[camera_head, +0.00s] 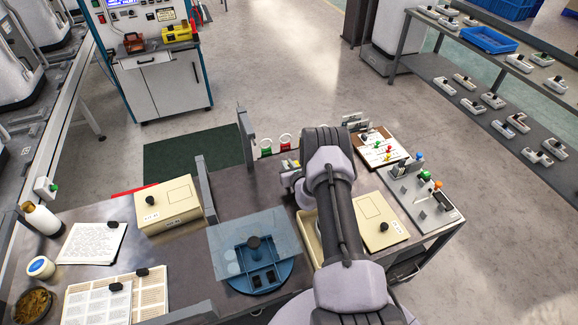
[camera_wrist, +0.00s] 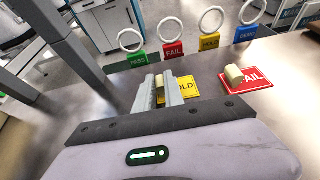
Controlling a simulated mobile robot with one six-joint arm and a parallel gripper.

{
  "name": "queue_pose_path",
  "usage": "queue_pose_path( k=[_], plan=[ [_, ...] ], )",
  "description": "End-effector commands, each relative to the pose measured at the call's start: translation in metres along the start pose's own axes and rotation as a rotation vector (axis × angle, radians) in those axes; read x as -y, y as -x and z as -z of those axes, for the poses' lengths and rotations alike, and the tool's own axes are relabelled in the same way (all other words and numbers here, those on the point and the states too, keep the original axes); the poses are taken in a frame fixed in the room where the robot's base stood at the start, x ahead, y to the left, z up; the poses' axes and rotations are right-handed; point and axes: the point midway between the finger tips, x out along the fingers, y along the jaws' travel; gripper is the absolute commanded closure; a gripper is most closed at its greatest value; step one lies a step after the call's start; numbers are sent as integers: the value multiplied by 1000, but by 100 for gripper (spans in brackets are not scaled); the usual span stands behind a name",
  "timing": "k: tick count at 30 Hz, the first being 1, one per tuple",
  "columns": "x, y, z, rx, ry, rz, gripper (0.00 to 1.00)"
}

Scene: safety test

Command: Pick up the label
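A yellow HOLD label (camera_wrist: 187,86) lies on the metal table in the wrist view, with a cream knob (camera_wrist: 159,84) on its left side. My gripper (camera_wrist: 160,90) has its two fingers on either side of this knob. The gap is narrow, and I cannot tell whether the fingers press on it. The right finger hides part of the label's lettering. A red FAIL label (camera_wrist: 252,79) with its own cream knob (camera_wrist: 233,74) lies to the right, apart from the fingers. In the head view my arm hides most of this spot.
Ringed tags stand behind the labels: green PASS (camera_wrist: 138,59), red FAIL (camera_wrist: 173,50), yellow HOLD (camera_wrist: 209,42) and blue DEMO (camera_wrist: 245,33). A grey post (camera_wrist: 57,40) rises at left. A beige box (camera_head: 168,205) and a blue fixture (camera_head: 258,268) occupy the bench.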

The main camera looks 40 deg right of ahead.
Motion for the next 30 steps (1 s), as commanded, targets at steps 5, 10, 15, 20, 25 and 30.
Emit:
queue_pose_path(
  k=[5,10,15,20,25,30],
  plan=[
    [0,0,0,0,0,0,100],
    [0,1,-2,0,0,0,100],
    [0,8,-19,1,0,0,100],
    [2,20,-34,-2,-1,1,100],
    [11,56,-22,-4,-3,2,100],
    [22,103,-7,-4,-4,3,100]
  ],
)
